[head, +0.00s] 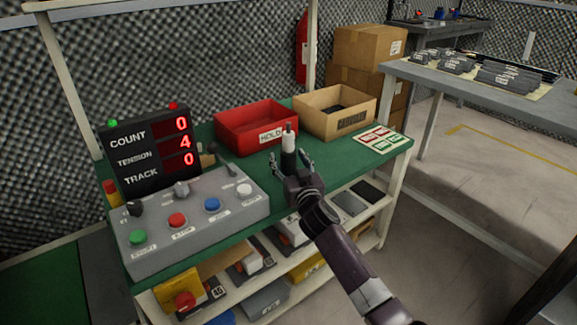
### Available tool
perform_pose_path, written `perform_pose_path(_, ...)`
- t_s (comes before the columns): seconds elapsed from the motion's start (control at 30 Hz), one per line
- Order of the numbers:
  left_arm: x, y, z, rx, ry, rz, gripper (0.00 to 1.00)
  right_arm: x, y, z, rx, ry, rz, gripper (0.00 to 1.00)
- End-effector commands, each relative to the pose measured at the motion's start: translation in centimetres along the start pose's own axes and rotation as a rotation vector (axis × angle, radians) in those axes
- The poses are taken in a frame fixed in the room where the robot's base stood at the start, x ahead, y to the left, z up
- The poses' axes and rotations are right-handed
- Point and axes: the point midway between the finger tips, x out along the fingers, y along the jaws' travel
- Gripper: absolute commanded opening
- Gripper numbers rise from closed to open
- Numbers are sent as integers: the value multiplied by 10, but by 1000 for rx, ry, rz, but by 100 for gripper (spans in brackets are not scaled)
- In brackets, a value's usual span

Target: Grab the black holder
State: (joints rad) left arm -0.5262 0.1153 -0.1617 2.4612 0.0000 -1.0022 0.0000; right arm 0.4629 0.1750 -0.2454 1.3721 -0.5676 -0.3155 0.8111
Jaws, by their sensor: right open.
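An upright, narrow object with a black body (288,161), a white band above it and a dark tip stands on the green bench top (230,170). It looks like the black holder, but its lower part is hidden behind my right gripper. My right gripper (288,163) is open, with one finger to the left of the object and one to the right. I cannot tell whether the fingers touch it. My left gripper is not in view.
A red bin marked HOLD (235,118) and a cardboard bin (318,122) stand behind the gripper. A grey button panel (150,236) and a counter display (128,160) are to the left.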

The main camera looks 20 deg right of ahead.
Motion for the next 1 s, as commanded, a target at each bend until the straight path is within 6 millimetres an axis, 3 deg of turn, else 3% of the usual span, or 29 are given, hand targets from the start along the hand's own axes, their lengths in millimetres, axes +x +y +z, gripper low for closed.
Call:
perform_pose_path(0.17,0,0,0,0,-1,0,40,0,0,0,0,0,0,53)
perform_pose_path(0.6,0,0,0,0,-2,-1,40,0,0,-2,0,3,-1,5)
perform_pose_path(1.0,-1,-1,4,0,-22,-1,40,0,0,-6,0,4,0,5)
